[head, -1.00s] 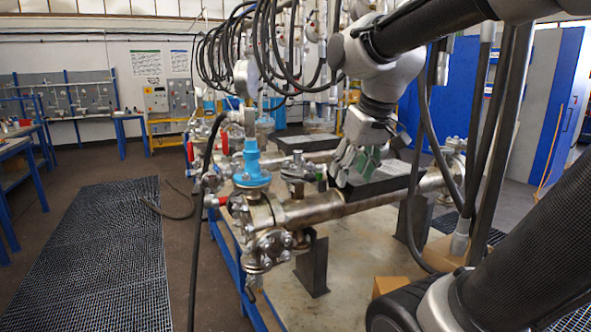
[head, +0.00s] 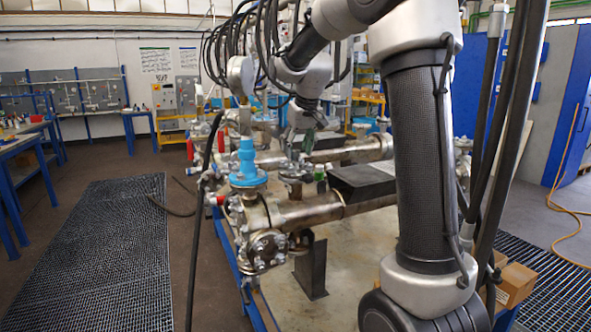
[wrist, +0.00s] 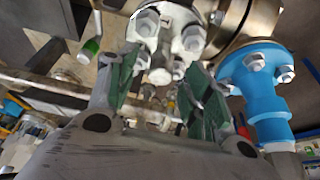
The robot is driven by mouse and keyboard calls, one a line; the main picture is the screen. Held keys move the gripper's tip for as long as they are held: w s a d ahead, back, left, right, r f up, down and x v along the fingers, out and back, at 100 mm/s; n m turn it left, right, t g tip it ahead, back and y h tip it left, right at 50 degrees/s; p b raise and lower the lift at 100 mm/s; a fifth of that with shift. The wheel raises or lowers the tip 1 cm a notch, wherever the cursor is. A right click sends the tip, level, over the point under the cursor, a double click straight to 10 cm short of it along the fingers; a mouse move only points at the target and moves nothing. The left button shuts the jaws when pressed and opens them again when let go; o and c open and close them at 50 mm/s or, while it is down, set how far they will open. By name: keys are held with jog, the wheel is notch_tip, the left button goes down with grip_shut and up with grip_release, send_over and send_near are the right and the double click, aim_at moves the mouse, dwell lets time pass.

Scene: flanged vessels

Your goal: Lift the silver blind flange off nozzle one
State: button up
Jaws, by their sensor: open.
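The silver blind flange (head: 292,173) sits with its bolts on a nozzle of the near pipe, just right of the blue fitting (head: 247,165). In the wrist view a silver bolted flange (wrist: 178,22) with a central stub lies ahead of the fingertips, and the blue fitting (wrist: 262,90) is at the right. My gripper (head: 301,146) is just above the silver flange in the head view, pointing down. In the wrist view my gripper (wrist: 165,75) shows its two green-padded fingers apart, with nothing held between them. Whether the fingertips touch the flange cannot be told.
The near steel pipe (head: 310,211) runs across the bench, with a dark block (head: 361,184) to the right of the flange. Black hoses (head: 207,205) hang at the left and overhead. A floor grating (head: 110,255) lies left of the bench. Cardboard boxes (head: 516,283) stand at lower right.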

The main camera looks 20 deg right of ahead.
jog(key=shift+x, duration=1.4)
jog(key=shift+w, duration=0.1)
grip_shut()
jog(key=shift+r, duration=0.15)
